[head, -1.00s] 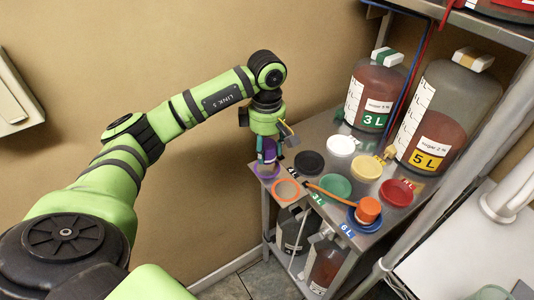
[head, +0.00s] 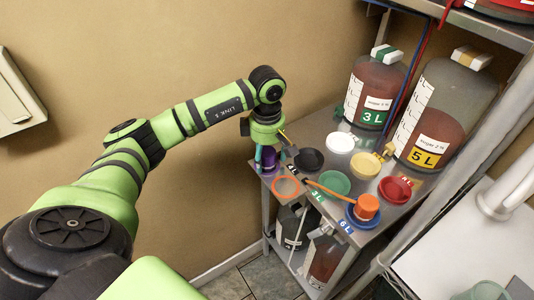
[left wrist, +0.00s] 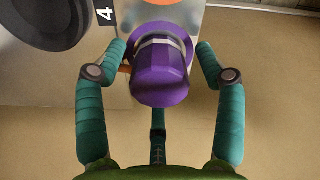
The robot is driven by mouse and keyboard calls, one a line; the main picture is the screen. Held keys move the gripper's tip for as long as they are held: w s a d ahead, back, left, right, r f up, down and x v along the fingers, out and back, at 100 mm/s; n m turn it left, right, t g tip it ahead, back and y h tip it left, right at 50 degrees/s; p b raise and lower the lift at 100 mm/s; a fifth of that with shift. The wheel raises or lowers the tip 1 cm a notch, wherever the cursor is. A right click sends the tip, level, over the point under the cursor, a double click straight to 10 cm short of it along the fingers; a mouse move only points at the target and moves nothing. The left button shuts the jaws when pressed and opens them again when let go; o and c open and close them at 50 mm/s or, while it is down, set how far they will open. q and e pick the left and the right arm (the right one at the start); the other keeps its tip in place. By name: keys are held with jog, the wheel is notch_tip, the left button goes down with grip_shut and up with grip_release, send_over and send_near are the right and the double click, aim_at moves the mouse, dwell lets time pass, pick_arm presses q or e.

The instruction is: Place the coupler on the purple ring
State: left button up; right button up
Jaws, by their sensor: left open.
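A purple coupler (left wrist: 160,82) with a grey band shows in the left wrist view, at the shelf's near-left corner. It also shows in the head view (head: 268,158), partly behind my gripper. In the head view my left gripper (head: 265,155) is at the shelf corner. My right gripper is not in view.
On the metal shelf are an orange ring (head: 286,187), a black lid (head: 309,159), a green lid (head: 335,182), and white, yellow and red lids. An orange coupler (head: 367,206) sits on a blue lid. Large bottles (head: 372,92) stand behind.

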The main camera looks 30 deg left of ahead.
aim_at(267, 152)
pick_arm(q)
jog(key=shift+r, duration=0.15)
notch_tip(267, 152, up, 12)
jog(key=b, duration=0.2)
jog(key=shift+b, duration=0.3)
